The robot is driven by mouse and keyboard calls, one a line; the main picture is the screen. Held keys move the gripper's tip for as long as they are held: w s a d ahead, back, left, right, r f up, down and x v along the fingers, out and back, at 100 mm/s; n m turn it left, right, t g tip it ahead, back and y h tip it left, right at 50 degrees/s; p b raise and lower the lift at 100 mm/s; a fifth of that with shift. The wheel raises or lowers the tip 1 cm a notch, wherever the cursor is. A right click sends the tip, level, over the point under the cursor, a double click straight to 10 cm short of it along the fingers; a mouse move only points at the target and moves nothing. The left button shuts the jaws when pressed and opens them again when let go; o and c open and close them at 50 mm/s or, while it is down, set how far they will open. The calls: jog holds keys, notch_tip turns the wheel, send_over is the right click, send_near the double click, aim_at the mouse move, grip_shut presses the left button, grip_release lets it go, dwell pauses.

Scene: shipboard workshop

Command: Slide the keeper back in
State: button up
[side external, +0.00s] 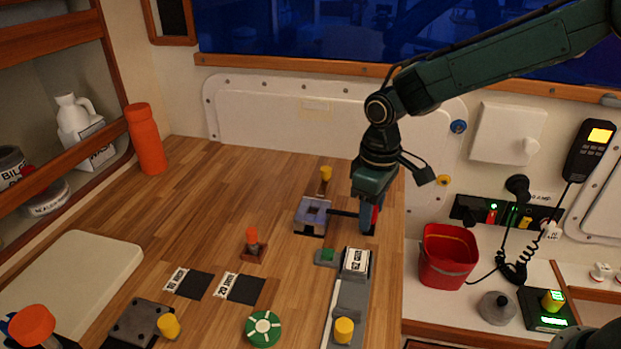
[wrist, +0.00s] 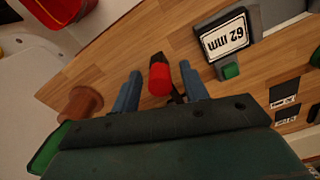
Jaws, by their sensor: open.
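My gripper (side external: 369,221) hangs over the wooden bench near its right edge, beside a blue-grey block (side external: 313,212). A thin dark bar (side external: 343,212) runs between that block and my gripper. In the wrist view my gripper (wrist: 160,71) is open, with its two blue fingers apart. A red cylindrical knob (wrist: 159,80) on a dark stem lies between the fingers, with visible gaps on both sides. I cannot tell for certain whether this red-knobbed piece is the keeper. Its far end is partly hidden.
A grey rail fixture with a "62 mm" label (side external: 356,262) and green button (side external: 327,255) stands in front. An orange-topped piece (side external: 252,240), green knob (side external: 263,328) and black pads (side external: 240,289) lie nearer. A red bucket (side external: 447,255) stands right.

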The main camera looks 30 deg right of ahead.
jog(key=shift+f, duration=0.2)
jog(key=c, duration=0.9)
jog(key=shift+w+a, duration=0.7)
jog(key=o, duration=0.9)
jog(key=shift+r, duration=0.15)
